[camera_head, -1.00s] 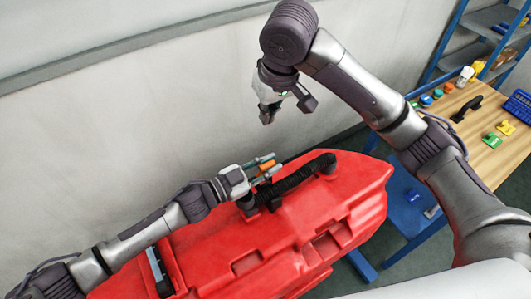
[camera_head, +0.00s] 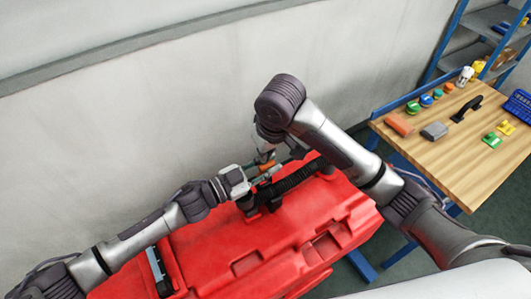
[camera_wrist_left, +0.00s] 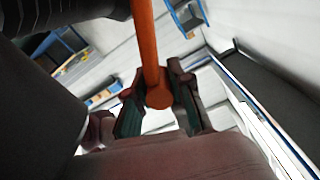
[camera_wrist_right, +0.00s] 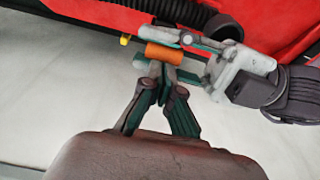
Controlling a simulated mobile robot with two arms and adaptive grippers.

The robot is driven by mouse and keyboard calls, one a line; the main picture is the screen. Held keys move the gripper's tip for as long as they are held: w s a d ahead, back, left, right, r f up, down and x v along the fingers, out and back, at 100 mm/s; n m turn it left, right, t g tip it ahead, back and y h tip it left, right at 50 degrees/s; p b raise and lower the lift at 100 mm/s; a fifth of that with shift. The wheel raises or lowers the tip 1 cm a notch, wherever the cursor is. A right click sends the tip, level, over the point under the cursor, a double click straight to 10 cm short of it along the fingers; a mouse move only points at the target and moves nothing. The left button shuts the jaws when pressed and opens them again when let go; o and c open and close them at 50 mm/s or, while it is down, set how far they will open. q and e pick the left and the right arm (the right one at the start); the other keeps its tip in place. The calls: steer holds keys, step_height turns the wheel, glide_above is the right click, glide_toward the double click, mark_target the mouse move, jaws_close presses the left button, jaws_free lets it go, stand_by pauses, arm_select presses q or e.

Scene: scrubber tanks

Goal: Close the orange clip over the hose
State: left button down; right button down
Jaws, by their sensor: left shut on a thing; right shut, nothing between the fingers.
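The orange clip (camera_head: 267,168) is beside the black ribbed hose (camera_head: 292,179) on top of the red tank (camera_head: 255,240). My left gripper (camera_head: 262,175) is shut on the clip; in the left wrist view the orange bar (camera_wrist_left: 154,60) lies between its fingers. My right gripper (camera_head: 266,152) is shut and empty, with its fingertips close to the clip. In the right wrist view the fingertips (camera_wrist_right: 160,72) are just below the orange piece (camera_wrist_right: 164,52), and the hose (camera_wrist_right: 180,10) runs behind it. I cannot tell whether they touch the clip.
The pale wall (camera_head: 130,120) runs close along the far side of the tank.

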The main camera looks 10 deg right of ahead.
steer(key=shift+f, duration=0.1)
steer(key=shift+s+d+f+t, duration=0.2)
steer(key=shift+s+f+t, duration=0.15)
steer(key=shift+s+t, duration=0.05)
steer(key=shift+s+d+f+y, duration=0.15)
steer(key=shift+s+y, duration=0.15)
steer(key=shift+s, duration=0.05)
